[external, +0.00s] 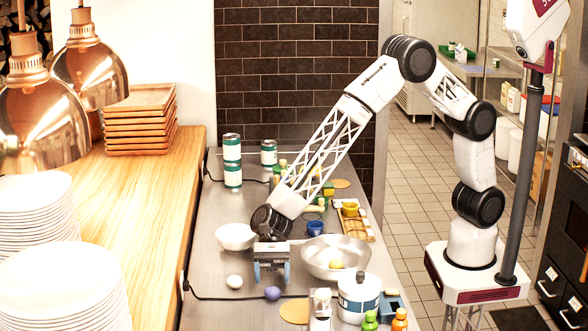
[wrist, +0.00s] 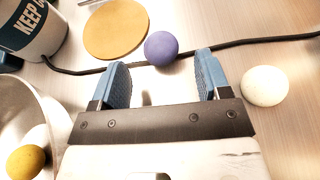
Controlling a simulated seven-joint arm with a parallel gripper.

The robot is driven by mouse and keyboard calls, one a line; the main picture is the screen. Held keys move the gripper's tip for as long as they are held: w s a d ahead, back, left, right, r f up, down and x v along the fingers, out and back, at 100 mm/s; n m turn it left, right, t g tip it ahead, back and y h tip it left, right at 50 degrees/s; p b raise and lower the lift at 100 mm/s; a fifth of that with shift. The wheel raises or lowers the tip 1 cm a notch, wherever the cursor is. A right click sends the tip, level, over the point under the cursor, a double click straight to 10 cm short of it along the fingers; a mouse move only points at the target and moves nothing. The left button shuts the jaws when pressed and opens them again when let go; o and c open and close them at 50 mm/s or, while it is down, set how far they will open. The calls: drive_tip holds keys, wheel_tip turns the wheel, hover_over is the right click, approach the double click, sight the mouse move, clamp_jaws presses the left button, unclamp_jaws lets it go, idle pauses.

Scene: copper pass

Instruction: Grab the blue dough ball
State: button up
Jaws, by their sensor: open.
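The blue dough ball (external: 272,293) lies on the steel counter, and looks blue-violet in the wrist view (wrist: 161,48). My gripper (external: 272,272) is open and empty, pointing down at the counter. In the wrist view the two blue fingers (wrist: 160,75) stand apart, and the ball shows beyond the fingertips, between their lines. The ball is apart from both fingers. It rests beside a black cable.
A white ball (wrist: 265,86) lies right of the fingers in the wrist view. A metal bowl (external: 336,257) holds a yellow ball (external: 336,265). A round tan disc (wrist: 117,30), a "KEEP" labelled pot (wrist: 32,28) and the black cable (wrist: 270,40) are close by.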

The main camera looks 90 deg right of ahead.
sight(273, 287)
drive_tip(key=shift+a, duration=0.1)
drive_tip(key=shift+x, duration=2.5)
drive_tip(key=shift+r, duration=0.1)
drive_tip(key=c, duration=1)
